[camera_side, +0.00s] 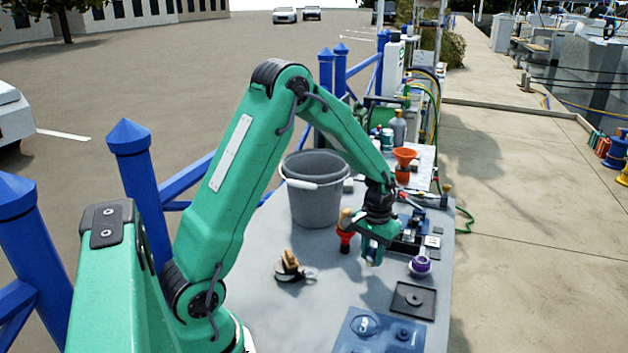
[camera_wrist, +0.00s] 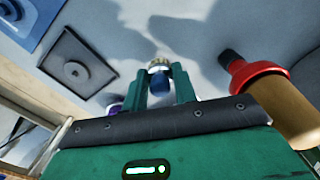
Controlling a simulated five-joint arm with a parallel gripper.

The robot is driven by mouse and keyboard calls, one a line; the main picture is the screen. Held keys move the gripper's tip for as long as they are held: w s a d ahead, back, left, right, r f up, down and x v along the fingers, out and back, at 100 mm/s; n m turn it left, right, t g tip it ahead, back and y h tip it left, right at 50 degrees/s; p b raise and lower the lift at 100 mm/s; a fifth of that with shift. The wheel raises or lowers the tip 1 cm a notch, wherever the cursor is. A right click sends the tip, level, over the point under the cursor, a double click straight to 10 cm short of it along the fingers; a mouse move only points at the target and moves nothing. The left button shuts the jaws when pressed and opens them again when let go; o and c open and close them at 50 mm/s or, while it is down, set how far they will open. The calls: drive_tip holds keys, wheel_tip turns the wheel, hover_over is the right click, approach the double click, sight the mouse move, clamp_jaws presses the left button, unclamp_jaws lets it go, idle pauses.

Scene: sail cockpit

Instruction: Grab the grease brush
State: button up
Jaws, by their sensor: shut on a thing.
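My gripper (camera_side: 371,256) is low over the right part of the grey table, its fingers pointing down. In the wrist view my gripper (camera_wrist: 160,86) is shut on a small blue piece with a pale, ribbed end, which looks like the grease brush (camera_wrist: 160,78). Only its end shows between the fingers; the rest is hidden. In the side view it is too small and covered to make out well. I cannot tell whether it touches the table.
A red-collared thing with a tan body (camera_side: 346,230) stands close beside my gripper. A grey bucket (camera_side: 316,195) is behind. A wooden-topped block (camera_side: 290,266), purple-ringed item (camera_side: 420,266), black tray (camera_side: 412,300) and blue tray (camera_side: 345,342) lie around. Tools crowd the table's far end.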

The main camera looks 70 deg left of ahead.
drive_tip(key=s+d+r, duration=0.3)
drive_tip(key=d+r, duration=0.5)
drive_tip(key=d, duration=0.3)
drive_tip(key=shift+d+r, duration=0.1)
idle(0.4)
